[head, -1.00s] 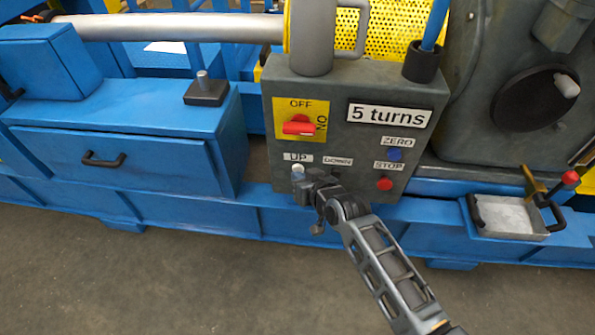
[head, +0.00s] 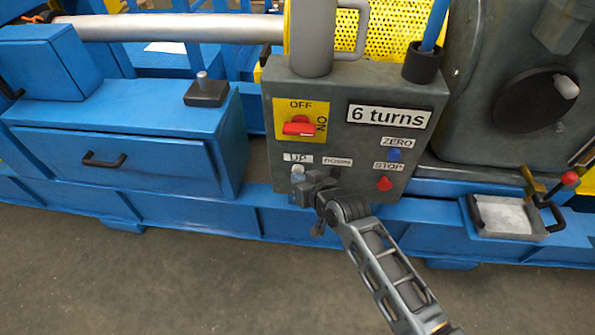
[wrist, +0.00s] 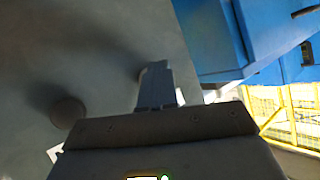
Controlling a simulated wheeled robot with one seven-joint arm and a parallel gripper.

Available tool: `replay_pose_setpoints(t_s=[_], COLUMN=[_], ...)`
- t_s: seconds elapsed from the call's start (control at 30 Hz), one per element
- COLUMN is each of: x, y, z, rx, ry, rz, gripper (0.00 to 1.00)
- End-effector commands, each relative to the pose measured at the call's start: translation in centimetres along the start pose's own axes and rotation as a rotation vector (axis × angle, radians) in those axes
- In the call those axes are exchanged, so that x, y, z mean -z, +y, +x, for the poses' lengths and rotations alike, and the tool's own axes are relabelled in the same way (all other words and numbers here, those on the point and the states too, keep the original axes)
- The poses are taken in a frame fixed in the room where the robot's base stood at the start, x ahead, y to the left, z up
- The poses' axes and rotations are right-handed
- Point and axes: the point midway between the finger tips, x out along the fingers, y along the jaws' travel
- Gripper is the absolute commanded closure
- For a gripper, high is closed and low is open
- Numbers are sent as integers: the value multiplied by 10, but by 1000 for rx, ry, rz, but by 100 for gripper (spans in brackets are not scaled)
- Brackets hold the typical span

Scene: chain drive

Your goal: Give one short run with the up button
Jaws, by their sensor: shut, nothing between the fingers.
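The grey control box (head: 345,140) stands in the middle of the head view, with a display plate (head: 389,116) reading "6 turns". The pale UP button (head: 298,170) sits at its lower left under the label "UP". My gripper (head: 299,190) is shut and empty, its tip just below the UP button. I cannot tell whether it touches the button. In the wrist view my closed fingers (wrist: 157,86) point at the box face.
The box also carries a red OFF/ON switch (head: 299,127), a blue ZERO button (head: 394,155) and a red STOP button (head: 384,184). A blue drawer unit (head: 110,160) is at the left. A metal tray (head: 507,217) is at the right. The floor in front is clear.

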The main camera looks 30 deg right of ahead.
Motion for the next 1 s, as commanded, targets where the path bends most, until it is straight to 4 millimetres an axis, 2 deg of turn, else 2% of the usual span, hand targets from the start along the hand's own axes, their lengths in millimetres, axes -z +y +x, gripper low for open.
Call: replay_pose_setpoints(t_s=[0.23,0.63,1.0], x=[-5,-8,-21], y=[-7,-8,-24], z=[-10,-12,-34], rx=[0,0,0], ry=[-1,-1,-2], rz=[0,0,0], gripper=[100,100,100])
